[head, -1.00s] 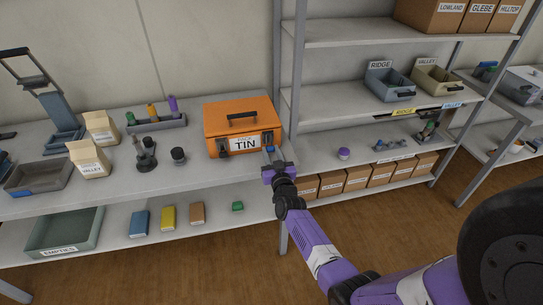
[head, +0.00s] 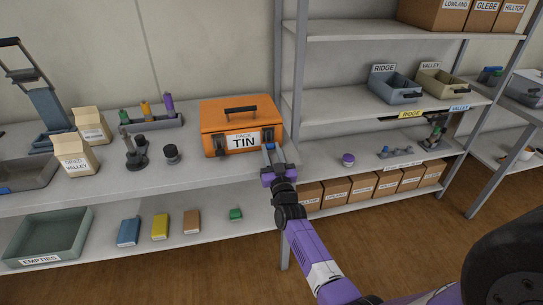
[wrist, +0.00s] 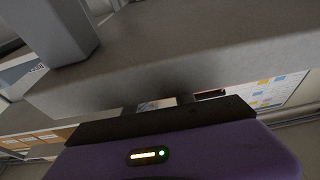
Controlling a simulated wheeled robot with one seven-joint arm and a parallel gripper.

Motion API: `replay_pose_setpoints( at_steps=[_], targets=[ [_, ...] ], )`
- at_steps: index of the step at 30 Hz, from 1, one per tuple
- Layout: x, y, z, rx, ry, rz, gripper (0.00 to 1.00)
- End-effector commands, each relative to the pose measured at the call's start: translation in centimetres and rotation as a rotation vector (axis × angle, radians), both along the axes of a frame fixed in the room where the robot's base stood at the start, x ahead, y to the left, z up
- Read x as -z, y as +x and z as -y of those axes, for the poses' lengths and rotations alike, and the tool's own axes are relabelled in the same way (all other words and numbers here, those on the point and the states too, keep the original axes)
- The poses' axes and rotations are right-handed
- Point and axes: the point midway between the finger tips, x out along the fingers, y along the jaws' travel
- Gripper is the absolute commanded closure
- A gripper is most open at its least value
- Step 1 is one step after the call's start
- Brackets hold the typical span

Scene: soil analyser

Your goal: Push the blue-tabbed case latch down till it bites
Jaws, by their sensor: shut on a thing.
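The orange case (head: 215,116), labelled TIN, stands shut on the bench with its dark handle on top. Two dark latches show on its front: the left latch (head: 219,146) and the right latch (head: 268,138). A small blue tab (head: 270,146) shows just below the right latch, at my fingertips. My gripper (head: 272,153) is at the case's lower right front corner, shut on what looks like this blue-tabbed latch. My gripper hides the contact. In the wrist view the fingers are mostly hidden and the latch cannot be made out.
The grey bench edge (wrist: 200,55) runs close across the wrist view. A shelf post (head: 290,120) stands just right of the case. A dark round jar (head: 171,153) and a stand (head: 134,150) are on the bench to the left. Bare bench lies between jar and case.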

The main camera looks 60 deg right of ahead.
Motion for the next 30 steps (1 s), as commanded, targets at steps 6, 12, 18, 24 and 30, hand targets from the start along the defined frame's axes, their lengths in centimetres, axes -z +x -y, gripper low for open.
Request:
replay_pose_setpoints(
  at_steps=[6,12,18,24,30],
  targets=[
    [-0.1,0.0,0.0,-0.001,0.000,0.000,1.00],
    [-0.1,0.0,0.0,0.000,0.000,0.000,0.47],
    [0.0,0.0,0.0,0.000,0.000,0.000,0.47],
    [0.3,-0.7,-0.8,0.000,0.002,-0.001,0.47],
    [1.2,-2.6,-3.2,-0.002,0.002,-0.001,0.47]
  ],
)
